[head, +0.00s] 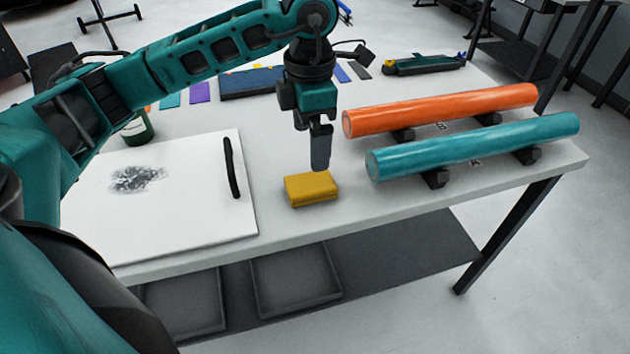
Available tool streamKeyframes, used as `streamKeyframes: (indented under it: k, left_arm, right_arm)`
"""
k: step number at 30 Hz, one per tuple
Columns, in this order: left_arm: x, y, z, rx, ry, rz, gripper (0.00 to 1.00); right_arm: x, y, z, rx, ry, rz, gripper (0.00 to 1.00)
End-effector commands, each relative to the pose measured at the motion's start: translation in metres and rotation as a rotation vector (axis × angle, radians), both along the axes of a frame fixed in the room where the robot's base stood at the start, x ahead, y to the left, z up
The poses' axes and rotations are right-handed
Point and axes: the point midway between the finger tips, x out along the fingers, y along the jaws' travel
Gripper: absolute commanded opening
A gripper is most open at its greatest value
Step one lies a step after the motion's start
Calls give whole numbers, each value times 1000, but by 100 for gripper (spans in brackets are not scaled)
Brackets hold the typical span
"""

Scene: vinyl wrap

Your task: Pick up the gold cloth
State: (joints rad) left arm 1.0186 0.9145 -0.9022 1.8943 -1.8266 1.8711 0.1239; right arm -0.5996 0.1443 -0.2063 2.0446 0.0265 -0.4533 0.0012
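The gold cloth (311,190) is a folded yellow block lying on the white table near its front edge. My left gripper (320,160) points down just above and behind the cloth's right part in the head view. Its fingers look like one dark shape from this side, so its opening is unclear. I cannot tell whether the fingertips touch the cloth. My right gripper is not in view.
Orange (440,110) and teal (470,146) rolls lie on dark supports to the right. A white panel (190,215) with a dark smudge and a black handle (231,167) lies left. A green container (137,128) stands behind it. Bare table (375,205) shows right of the cloth.

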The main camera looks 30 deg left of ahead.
Motion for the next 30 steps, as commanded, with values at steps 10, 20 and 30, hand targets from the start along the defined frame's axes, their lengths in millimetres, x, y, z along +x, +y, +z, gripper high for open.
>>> streamKeyframes:
  k: [10,20,30]
  left_arm:
    - [0,-1,-48,-3,1,-1,99]
    - [-3,1,-84,-3,4,-1,99]
    - [-2,0,-100,-3,-1,-1,99]
  right_arm:
    - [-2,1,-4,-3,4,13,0]
    - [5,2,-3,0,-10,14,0]
    - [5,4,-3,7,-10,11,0]
